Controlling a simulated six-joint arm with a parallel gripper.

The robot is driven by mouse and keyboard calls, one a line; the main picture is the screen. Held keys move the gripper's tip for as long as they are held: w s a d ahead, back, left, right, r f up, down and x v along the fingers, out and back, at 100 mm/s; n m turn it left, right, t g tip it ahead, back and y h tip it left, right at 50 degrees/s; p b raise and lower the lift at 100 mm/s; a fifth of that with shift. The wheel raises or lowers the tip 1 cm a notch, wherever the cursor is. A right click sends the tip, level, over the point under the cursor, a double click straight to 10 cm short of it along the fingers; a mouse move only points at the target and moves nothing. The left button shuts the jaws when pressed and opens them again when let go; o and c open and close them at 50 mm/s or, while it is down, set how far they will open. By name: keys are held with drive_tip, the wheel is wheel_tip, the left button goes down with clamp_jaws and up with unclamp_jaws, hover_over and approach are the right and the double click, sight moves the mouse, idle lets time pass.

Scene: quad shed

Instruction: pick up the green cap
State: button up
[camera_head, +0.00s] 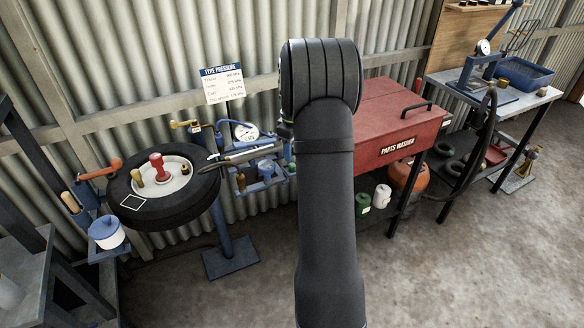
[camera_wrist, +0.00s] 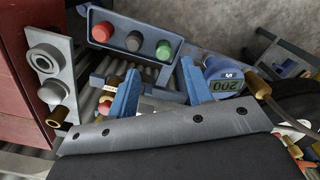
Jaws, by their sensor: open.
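The green cap (camera_wrist: 164,50) sits at the right end of a small blue holder (camera_wrist: 148,29) in the wrist view. A grey cap (camera_wrist: 133,43) and a red cap (camera_wrist: 102,31) sit in the same holder to its left. My gripper (camera_wrist: 160,72) is open, with its two blue fingers apart and pointing toward the holder. The green cap appears just beyond the gap between the fingertips, with nothing gripped. In the head view my dark arm stands in front of the middle of the scene, and I cannot make out the green cap there.
A blue gauge (camera_wrist: 222,76) reading 200 is close to the right finger. A grey bracket with round sockets (camera_wrist: 45,62) is at the left, by the red parts washer (camera_head: 395,112). A tyre (camera_head: 196,198) on a stand is at the left in the head view.

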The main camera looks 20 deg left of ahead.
drive_tip(key=f, duration=0.5)
drive_tip(key=shift+s+a, duration=0.1)
drive_tip(key=shift+s, duration=0.15)
clamp_jaws()
drive_tip(key=shift+r, duration=0.15)
